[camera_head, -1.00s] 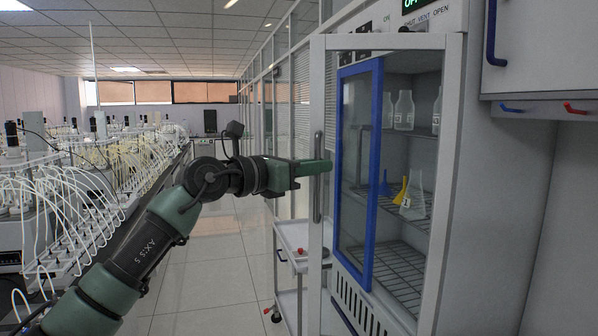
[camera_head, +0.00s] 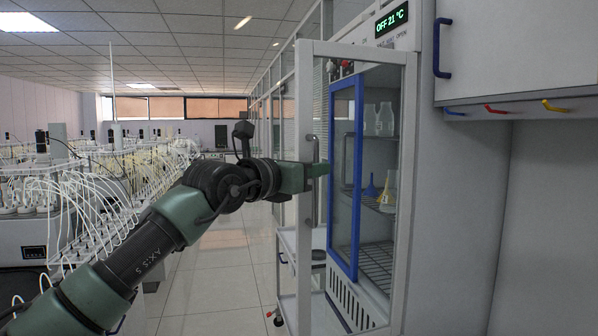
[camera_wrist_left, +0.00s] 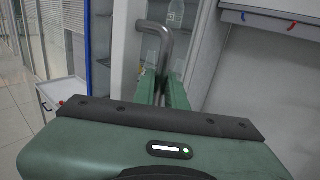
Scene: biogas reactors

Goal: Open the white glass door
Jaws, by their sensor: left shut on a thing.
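The white glass door (camera_head: 305,90) is a tall white frame around clear glass on the front of a grey cabinet. It appears to stand ajar, its handle edge out from the cabinet. Its grey bar handle (camera_head: 316,148) is upright on the left frame post; it also shows in the wrist view (camera_wrist_left: 168,32). My left gripper (camera_head: 320,169) is shut on this handle. In the wrist view its green fingers (camera_wrist_left: 163,88) lie on both sides of the bar, hiding its lower part. My right gripper is out of view.
Behind the glass are a blue-framed panel (camera_head: 359,150) and shelves with flasks. A white trolley (camera_head: 288,236) stands close at left. A wall cabinet with a blue handle (camera_head: 436,48) and coloured hooks (camera_head: 496,109) is at right. The tiled aisle (camera_head: 215,290) is clear.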

